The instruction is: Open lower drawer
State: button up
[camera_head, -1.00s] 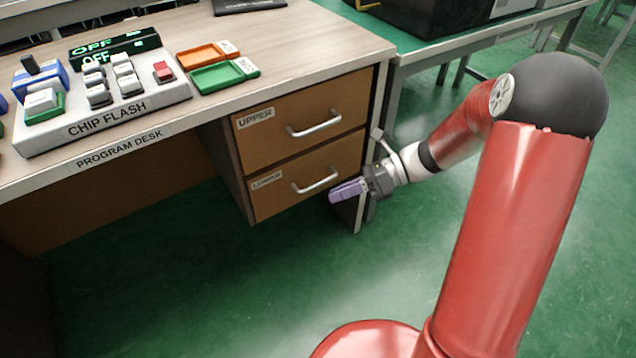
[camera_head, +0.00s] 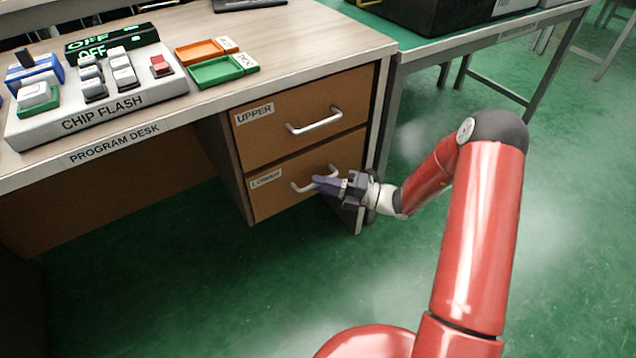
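The lower drawer (camera_head: 275,199), with a brown front and a "LOWER" label, is flush in the desk's drawer unit. My gripper (camera_head: 318,183), with purple fingers, is at the right part of this handle, coming from the right. The fingers overlap the handle in the picture. I cannot tell whether they touch it or how far apart they are.
The upper drawer (camera_head: 290,115) with its handle (camera_head: 316,122) is closed just above. The desk top (camera_head: 300,40) overhangs the drawers and carries a chip flash panel (camera_head: 110,105) and trays. A green table (camera_head: 440,45) stands at right. The green floor in front is clear.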

jog(key=shift+w+a+r, duration=0.1)
jog(key=shift+a, duration=0.55)
grip_shut()
jog(key=s+d+p, duration=0.3)
jog(key=s+d, duration=0.3)
jog(key=s, duration=0.3)
jog(key=s+d+p, duration=0.3)
jog(key=s+d, duration=0.3)
jog(key=s, duration=0.3)
jog(key=shift+d+p, duration=0.15)
jog(key=shift+p, duration=0.25)
jog(key=shift+s, duration=0.1)
